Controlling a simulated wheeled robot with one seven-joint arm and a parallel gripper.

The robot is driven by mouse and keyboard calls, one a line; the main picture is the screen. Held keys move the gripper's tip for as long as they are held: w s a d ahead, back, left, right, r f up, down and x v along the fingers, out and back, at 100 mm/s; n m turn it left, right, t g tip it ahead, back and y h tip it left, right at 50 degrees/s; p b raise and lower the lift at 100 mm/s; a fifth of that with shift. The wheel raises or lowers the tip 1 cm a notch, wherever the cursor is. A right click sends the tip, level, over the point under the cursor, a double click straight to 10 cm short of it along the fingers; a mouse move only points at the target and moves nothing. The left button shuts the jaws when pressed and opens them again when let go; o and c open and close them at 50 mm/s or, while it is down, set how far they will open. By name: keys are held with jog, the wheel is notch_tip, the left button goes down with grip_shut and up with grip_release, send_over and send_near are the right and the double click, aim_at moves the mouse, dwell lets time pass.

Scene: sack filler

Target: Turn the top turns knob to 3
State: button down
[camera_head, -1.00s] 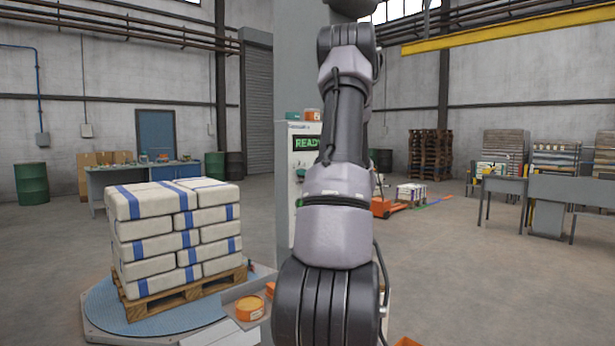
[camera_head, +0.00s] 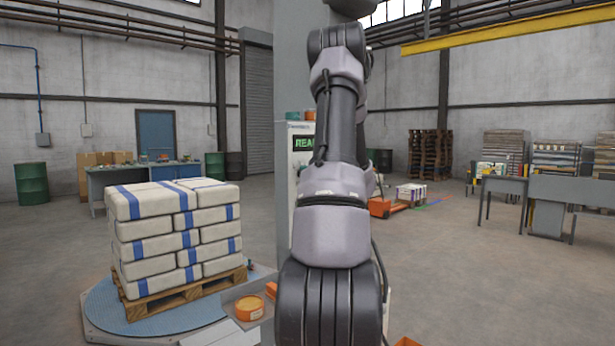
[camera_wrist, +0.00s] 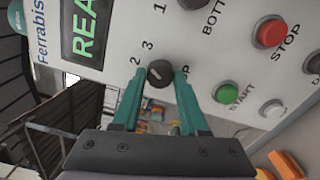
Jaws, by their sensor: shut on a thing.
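The top turns knob (camera_wrist: 160,72) is a small black round knob on the light control panel, with a pale mark on its face. In the wrist view my gripper (camera_wrist: 160,80) is shut on it, one teal finger on each side. The digits 2 and 3 show on the panel to the knob's upper left, and part of its label shows beside the right finger. I cannot tell exactly which digit the mark points to. In the head view my arm hides the gripper and the knob; the control panel (camera_head: 298,165) shows partly at its left.
A second black knob (camera_wrist: 190,3), a red stop button (camera_wrist: 269,30), a green start button (camera_wrist: 227,93) and a lit green display (camera_wrist: 86,28) are close by on the panel. In the head view a pallet of stacked sacks (camera_head: 175,235) stands at the left on a turntable (camera_head: 105,310).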

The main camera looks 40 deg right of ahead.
jog(key=shift+m, duration=1.6)
jog(key=shift+c, duration=2.2)
grip_release()
jog(key=s, duration=1.1)
jog(key=shift+d, duration=0.45)
